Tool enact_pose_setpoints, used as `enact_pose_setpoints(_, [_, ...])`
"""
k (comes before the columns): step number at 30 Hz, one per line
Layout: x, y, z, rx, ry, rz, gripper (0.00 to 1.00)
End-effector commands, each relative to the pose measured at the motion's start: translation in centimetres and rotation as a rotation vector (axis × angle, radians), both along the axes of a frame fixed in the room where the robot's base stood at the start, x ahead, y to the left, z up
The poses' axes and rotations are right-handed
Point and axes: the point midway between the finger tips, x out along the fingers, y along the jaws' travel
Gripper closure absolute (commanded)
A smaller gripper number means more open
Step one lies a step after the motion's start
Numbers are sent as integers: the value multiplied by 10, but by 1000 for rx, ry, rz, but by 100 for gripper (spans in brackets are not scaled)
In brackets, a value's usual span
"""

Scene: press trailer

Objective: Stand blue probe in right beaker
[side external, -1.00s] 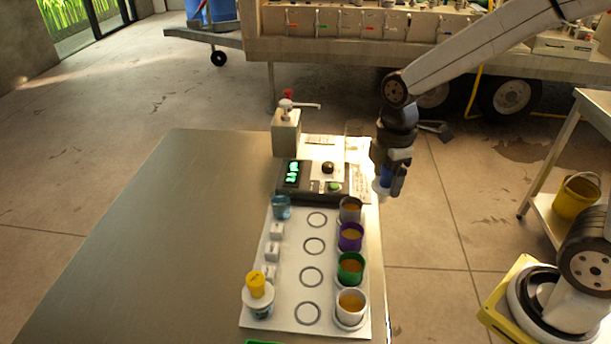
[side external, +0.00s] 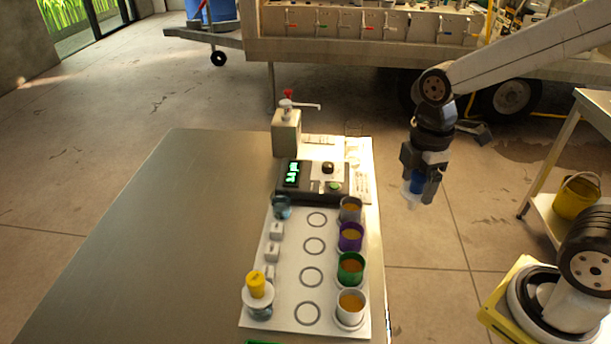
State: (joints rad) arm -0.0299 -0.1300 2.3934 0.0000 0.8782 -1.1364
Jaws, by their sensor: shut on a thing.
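My gripper (side external: 424,178) is shut on the blue probe (side external: 417,183). It holds the probe in the air, to the right of the table edge and over the floor. I cannot tell which one is called the right beaker.
Grey, purple (side external: 351,238), green and white cups stand along the right of the white tray (side external: 292,318), beside empty printed rings. A meter (side external: 310,183) and a pump bottle (side external: 286,132) stand behind the tray. The left of the table (side external: 165,240) is clear.

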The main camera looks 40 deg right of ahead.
Motion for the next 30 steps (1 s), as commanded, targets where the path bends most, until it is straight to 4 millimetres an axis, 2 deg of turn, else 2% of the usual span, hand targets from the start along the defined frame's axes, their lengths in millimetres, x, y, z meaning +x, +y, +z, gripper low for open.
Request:
enact_pose_setpoints(12, [1,0,0,0,0,0,90])
enact_pose_setpoints(17, [7,1,1,0,0,0,90])
enact_pose_setpoints(23, [29,7,3,-1,1,1,90])
enact_pose_setpoints(30, [74,19,5,-1,1,2,90])
